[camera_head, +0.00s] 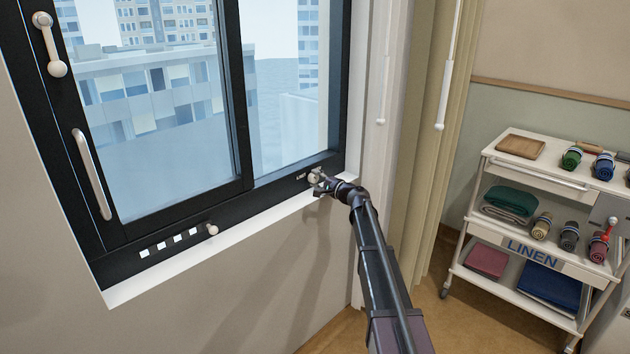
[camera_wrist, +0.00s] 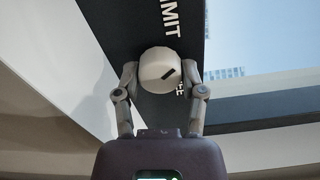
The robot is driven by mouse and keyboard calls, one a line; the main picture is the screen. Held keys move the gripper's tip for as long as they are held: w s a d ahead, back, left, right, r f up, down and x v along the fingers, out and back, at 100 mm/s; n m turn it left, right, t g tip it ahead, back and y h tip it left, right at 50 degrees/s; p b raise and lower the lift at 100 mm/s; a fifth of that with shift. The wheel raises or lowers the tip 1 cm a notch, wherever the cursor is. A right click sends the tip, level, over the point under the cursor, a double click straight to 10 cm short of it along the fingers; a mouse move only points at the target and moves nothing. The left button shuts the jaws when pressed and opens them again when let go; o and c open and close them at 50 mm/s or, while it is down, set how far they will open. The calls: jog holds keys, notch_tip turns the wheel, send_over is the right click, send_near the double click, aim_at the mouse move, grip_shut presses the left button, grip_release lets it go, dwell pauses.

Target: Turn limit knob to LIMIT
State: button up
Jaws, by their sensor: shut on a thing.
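The limit knob (camera_wrist: 158,70) is a round pale knob with a dark pointer mark, on the dark window frame. In the wrist view the printed letters "MIT" show above it, and part of another label shows at its lower right. The pointer slants between the two labels, matching neither squarely. My gripper (camera_wrist: 160,85) is shut on the knob, with one finger on each side of it. In the head view my gripper (camera_head: 320,184) is at the lower right corner of the window frame and the knob (camera_head: 314,178) is partly hidden by it.
The window (camera_head: 150,110) has a long handle (camera_head: 91,174) and a small lever (camera_head: 50,45) at left. A white sill (camera_head: 250,222) runs below. Cords (camera_head: 440,100) and a curtain (camera_head: 425,160) hang right of my arm. A linen cart (camera_head: 545,183) stands farther right.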

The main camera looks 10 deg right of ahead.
jog(key=shift+a+n, duration=0.15)
jog(key=shift+n, duration=0.65)
jog(key=o, duration=1.1)
jog(key=shift+o, duration=0.2)
jog(key=shift+s, duration=0.1)
jog(key=v, duration=1.2)
